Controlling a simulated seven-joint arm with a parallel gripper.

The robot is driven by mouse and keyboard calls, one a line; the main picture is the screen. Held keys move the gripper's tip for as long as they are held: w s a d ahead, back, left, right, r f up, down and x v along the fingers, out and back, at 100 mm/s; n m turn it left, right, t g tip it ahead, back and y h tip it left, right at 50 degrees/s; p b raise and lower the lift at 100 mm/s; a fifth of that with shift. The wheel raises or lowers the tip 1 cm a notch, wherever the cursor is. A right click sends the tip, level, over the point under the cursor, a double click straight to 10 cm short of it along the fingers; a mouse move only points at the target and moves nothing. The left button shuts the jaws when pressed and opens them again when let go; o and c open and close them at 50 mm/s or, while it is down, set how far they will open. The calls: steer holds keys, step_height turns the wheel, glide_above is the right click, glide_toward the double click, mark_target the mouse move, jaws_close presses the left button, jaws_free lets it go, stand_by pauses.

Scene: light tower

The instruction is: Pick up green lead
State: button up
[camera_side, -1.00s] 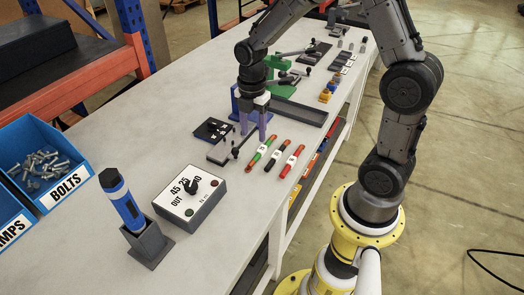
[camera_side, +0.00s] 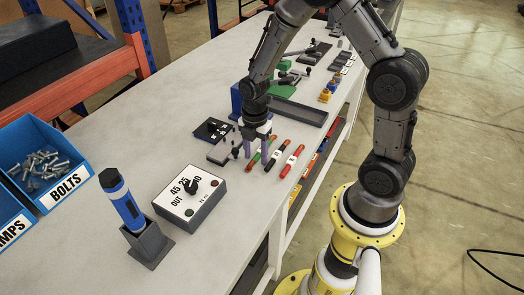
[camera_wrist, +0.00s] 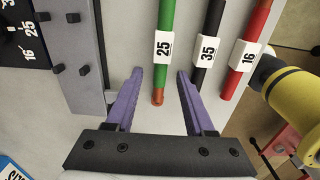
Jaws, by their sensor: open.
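The green lead (camera_wrist: 164,75) lies on the table with a white label reading 25 and a copper-coloured end. In the wrist view it runs between the two purple fingers of my gripper (camera_wrist: 160,73), with a gap on each side. In the side view my gripper (camera_side: 256,157) is low over the green lead (camera_side: 253,161) and partly hides it. My gripper is open and holds nothing. I cannot tell whether the fingertips touch the table.
A black lead (camera_wrist: 207,75) labelled 35 and a red lead (camera_wrist: 235,75) labelled 16 lie to the right of the green one. A grey block (camera_wrist: 75,50) with pegs is close on the left. A dial box (camera_side: 190,198) stands nearer the side camera.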

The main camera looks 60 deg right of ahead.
jaws_close()
steer(key=shift+r, duration=0.1)
stand_by(0.3)
